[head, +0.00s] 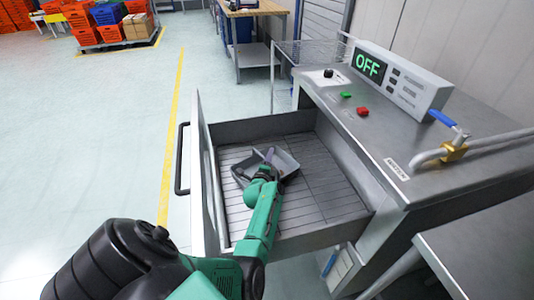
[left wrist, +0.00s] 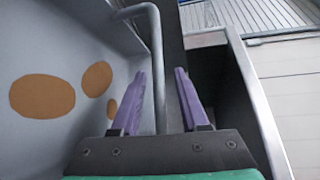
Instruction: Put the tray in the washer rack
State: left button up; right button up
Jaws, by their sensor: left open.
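The grey tray (head: 288,163) is inside the pulled-out washer drawer, over the slatted rack (head: 320,185). I cannot tell whether it lies fully flat. In the left wrist view the tray (left wrist: 60,50) shows a grey surface with brown round spots. A bent grey rod (left wrist: 157,60), seemingly its handle, stands between my fingers. My left gripper (head: 268,156) reaches down over the tray; its purple fingers are apart on either side of the rod in the left wrist view (left wrist: 160,88). My arm hides part of the tray and rack. My right gripper is out of view.
The drawer front (head: 206,185) with its black handle (head: 182,160) stands open to the left. A steel table (head: 480,250) is at lower right.

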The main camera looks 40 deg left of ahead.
pick_arm(q)
jog(key=p+v, duration=0.8)
jog(key=v, duration=0.3)
jog(key=shift+s+d+r, duration=0.1)
jog(key=shift+s+r, duration=0.05)
jog(key=shift+r, duration=0.05)
jog(key=shift+f, duration=0.15)
